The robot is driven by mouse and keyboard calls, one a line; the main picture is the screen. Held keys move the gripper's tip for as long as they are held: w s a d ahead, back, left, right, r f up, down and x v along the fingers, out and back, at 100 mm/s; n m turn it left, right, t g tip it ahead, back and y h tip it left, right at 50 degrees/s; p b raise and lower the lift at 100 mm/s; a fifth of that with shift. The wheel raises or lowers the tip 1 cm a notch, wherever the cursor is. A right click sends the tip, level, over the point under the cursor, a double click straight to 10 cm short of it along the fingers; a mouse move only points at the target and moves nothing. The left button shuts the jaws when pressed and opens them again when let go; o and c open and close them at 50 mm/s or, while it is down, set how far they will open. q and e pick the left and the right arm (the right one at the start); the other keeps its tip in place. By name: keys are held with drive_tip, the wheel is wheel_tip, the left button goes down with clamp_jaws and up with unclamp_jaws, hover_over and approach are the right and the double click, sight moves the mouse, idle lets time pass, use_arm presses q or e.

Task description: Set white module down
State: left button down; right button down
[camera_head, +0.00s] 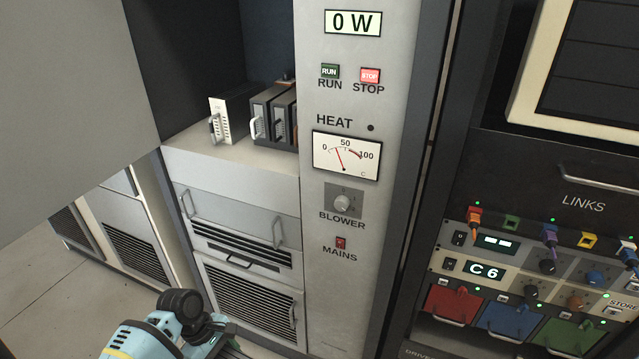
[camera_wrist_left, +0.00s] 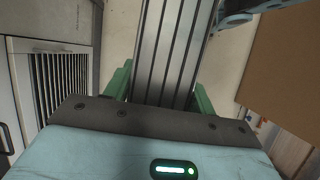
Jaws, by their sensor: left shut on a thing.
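A white-fronted module (camera_head: 230,118) with a handle stands upright on the light shelf (camera_head: 215,160) in the open rack bay, in the head view. My left gripper (camera_wrist_left: 160,92) has its green fingers shut on a grey grooved module (camera_wrist_left: 172,45) in the left wrist view. The front of this held module is hidden, so I cannot tell whether it is white. In the head view my left arm shows at the bottom edge, below and apart from the shelf; its fingertips are mostly out of frame. My right gripper is not in view.
Dark modules (camera_head: 272,118) stand just right of the white-fronted one. Bare shelf lies to its left and front. A grey panel (camera_head: 70,90) covers the left. The meter column (camera_head: 345,230) borders the bay on the right. Vented drawers (camera_head: 240,260) lie below.

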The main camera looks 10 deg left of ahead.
use_arm(q)
drive_tip(key=w+d+r+m+g+y, duration=0.1)
drive_tip(key=w+d+r+m, duration=0.35)
drive_tip(key=r, duration=0.45)
drive_tip(key=w+d+r+m+g, duration=0.1)
drive_tip(key=w+d+r+m, duration=0.3)
drive_tip(key=r, duration=0.5)
drive_tip(key=s+r+m+g+y, duration=0.1)
drive_tip(key=s+r+m+y, duration=0.2)
drive_tip(key=s+r+m, duration=0.2)
drive_tip(key=shift+r+m, duration=1.05)
drive_tip(key=shift+r, duration=0.75)
drive_tip(key=w+x, duration=0.1)
drive_tip(key=x, duration=1.3)
drive_tip(key=shift+f, duration=0.4)
drive_tip(key=shift+w+a, duration=0.1)
drive_tip(key=shift+w, duration=0.05)
